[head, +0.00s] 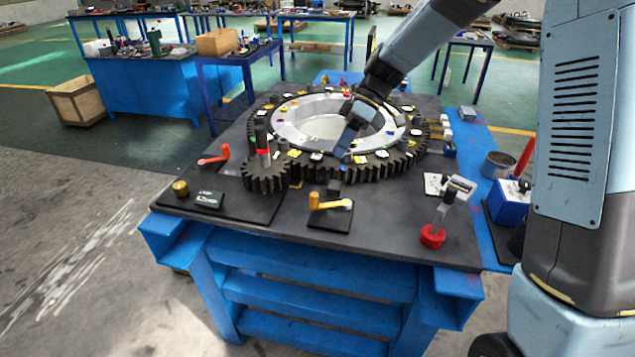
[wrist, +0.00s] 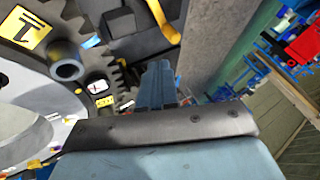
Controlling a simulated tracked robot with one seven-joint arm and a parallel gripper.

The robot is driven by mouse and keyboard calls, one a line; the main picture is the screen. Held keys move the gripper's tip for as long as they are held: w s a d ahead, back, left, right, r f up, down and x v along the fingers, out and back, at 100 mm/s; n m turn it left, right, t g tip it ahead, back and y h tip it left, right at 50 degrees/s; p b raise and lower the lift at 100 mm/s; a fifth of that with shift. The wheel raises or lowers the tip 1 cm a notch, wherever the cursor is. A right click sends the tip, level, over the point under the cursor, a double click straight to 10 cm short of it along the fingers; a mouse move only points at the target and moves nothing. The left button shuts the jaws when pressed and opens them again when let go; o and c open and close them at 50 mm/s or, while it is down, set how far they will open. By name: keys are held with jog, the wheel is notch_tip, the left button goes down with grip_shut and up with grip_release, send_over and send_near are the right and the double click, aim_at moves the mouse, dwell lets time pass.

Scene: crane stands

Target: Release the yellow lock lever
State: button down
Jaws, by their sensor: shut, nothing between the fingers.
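The yellow lock lever (head: 332,204) stands on a small black plate (head: 328,223) near the front edge of the table. Its short upright is at the left and its handle points right. In the wrist view part of a yellow bar, apparently this lever (wrist: 163,22), shows at the top, past my fingers. My gripper (head: 344,149) points down over the front part of the large gear ring (head: 385,163), behind the lever and apart from it. Its blue fingers (wrist: 160,75) are shut and empty. The fingertips' exact height is hard to judge.
A red lever (head: 214,156) and a brass cylinder (head: 180,188) lie further left. The dark tabletop around the yellow lever's plate is mostly clear.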

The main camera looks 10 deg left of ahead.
dwell(0.3)
jog(key=x, duration=1)
